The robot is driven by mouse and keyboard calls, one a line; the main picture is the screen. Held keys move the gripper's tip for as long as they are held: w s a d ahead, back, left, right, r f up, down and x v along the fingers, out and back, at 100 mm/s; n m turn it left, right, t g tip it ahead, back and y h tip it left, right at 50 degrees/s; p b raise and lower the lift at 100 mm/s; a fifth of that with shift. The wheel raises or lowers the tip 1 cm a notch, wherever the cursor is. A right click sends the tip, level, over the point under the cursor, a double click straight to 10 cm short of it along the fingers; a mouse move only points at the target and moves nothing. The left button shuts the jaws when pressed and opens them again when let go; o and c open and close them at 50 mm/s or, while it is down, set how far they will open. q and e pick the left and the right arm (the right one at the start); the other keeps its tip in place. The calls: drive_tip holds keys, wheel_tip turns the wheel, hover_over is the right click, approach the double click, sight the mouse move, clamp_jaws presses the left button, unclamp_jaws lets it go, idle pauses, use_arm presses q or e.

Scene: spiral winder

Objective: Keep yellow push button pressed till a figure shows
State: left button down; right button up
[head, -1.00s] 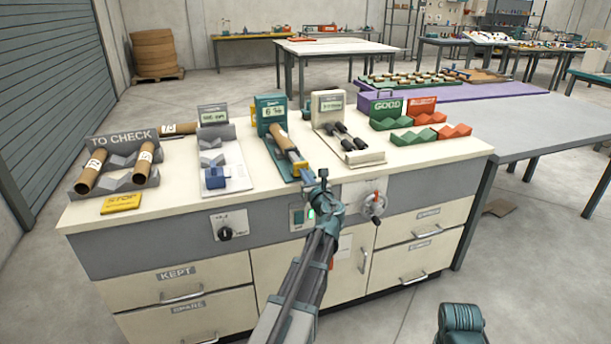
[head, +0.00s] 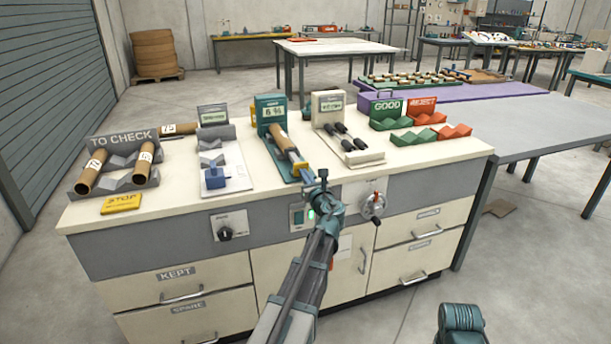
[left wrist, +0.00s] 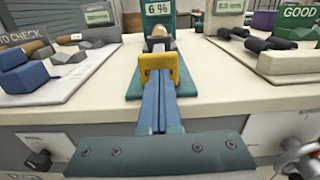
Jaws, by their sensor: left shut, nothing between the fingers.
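A teal tester (head: 270,112) stands on the bench with a brown tube (head: 281,137) on it. Its display (head: 272,113) reads what looks like "6 %", also seen in the left wrist view (left wrist: 157,9). A yellow part (head: 297,166), seemingly the push button, is at the tester's front. It also shows in the left wrist view (left wrist: 176,65). My left gripper (left wrist: 159,82) is shut and empty, its blue fingertips at the yellow part. They seem to touch it, but how far it is pressed I cannot tell. My right gripper is out of view.
A yellow STOP plate (head: 121,203) lies at the bench's front left, before the TO CHECK rack (head: 125,137). A blue block (head: 215,178) is left of the tester. A white roller device (head: 328,104) and GOOD (head: 387,106) and REJECT (head: 422,104) racks stand right.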

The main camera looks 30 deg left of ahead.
use_arm(q)
drive_tip(key=shift+w+a+r, duration=0.25)
drive_tip(key=shift+w+a, duration=0.25)
drive_tip(key=shift+w, duration=0.2)
drive_tip(key=v, duration=1.5)
drive_tip(key=shift+s+f, duration=0.25)
drive_tip(key=shift+s, duration=0.15)
drive_tip(key=shift+d, duration=0.1)
